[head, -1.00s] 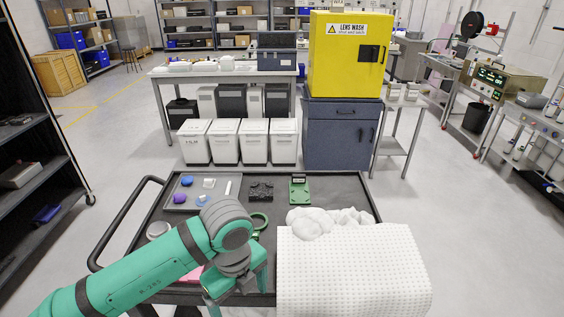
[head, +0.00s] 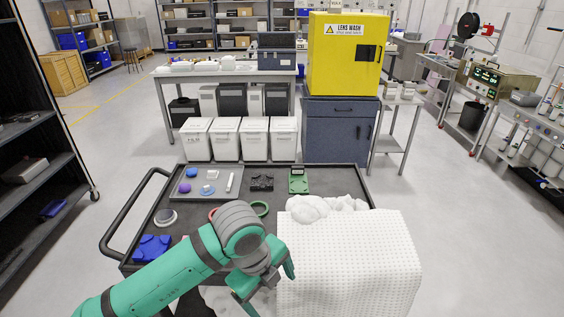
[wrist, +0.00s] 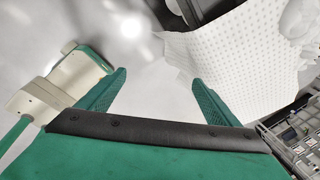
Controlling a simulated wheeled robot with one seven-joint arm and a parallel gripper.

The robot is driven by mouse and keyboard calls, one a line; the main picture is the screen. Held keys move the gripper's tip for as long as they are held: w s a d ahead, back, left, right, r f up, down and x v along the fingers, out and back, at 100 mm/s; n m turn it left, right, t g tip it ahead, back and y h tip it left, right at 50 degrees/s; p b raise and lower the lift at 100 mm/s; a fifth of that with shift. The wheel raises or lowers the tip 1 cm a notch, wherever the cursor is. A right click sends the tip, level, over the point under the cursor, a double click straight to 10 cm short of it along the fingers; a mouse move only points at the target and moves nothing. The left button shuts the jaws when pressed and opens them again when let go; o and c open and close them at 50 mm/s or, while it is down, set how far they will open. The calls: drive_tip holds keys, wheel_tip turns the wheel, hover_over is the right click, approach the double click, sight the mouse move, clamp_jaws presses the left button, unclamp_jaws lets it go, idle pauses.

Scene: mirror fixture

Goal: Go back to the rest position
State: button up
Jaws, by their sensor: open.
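My green gripper (head: 268,290) hangs in front of the cart's near edge, just left of the white dimpled block, in the head view. In the wrist view my gripper (wrist: 161,95) has its two green fingers wide apart, with nothing between them but pale floor. The white dimpled block (head: 350,265) stands at the cart's near right, and its dotted surface (wrist: 235,50) shows at the upper right of the wrist view. My arm covers part of the cart's near side.
The dark cart (head: 335,184) holds a grey tray (head: 215,172) with small blue, purple and white pieces.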

drive_tip(key=w+d+r+n+t+h, duration=0.3)
drive_tip(key=d+r+n+t+h, duration=0.1)
drive_tip(key=d, duration=0.3)
drive_tip(key=w+d+r+n+t+h, duration=0.25)
drive_tip(key=d+n+t+h, duration=0.2)
drive_tip(key=d, duration=0.35)
drive_tip(key=w+d+r+n+t+h, duration=0.3)
drive_tip(key=d+r+n, duration=0.2)
drive_tip(key=d, duration=0.2)
drive_tip(key=s+a+f+n+t+y, duration=0.2)
drive_tip(key=s+a+f+n+y, duration=0.4)
drive_tip(key=f, duration=0.4)
drive_tip(key=s+a+f+n+t+y, duration=0.35)
drive_tip(key=s+f+n+y, duration=0.3)
drive_tip(key=f+n, duration=0.3)
drive_tip(key=s+a+f+g, duration=0.1)
drive_tip(key=s+a+f, duration=0.1)
drive_tip(key=s, duration=0.6)
drive_tip(key=s+a+f+m+g, duration=0.1)
drive_tip(key=s+a+f, duration=0.1)
drive_tip(key=s+a, duration=0.3)
drive_tip(key=s+a+f+m+g+y, duration=0.1)
drive_tip(key=s+a+f, duration=0.1)
drive_tip(key=s, duration=0.9)
drive_tip(key=shift+s+a, duration=0.15)
drive_tip(key=shift+a, duration=0.5)
drive_tip(key=shift+c, duration=0.5)
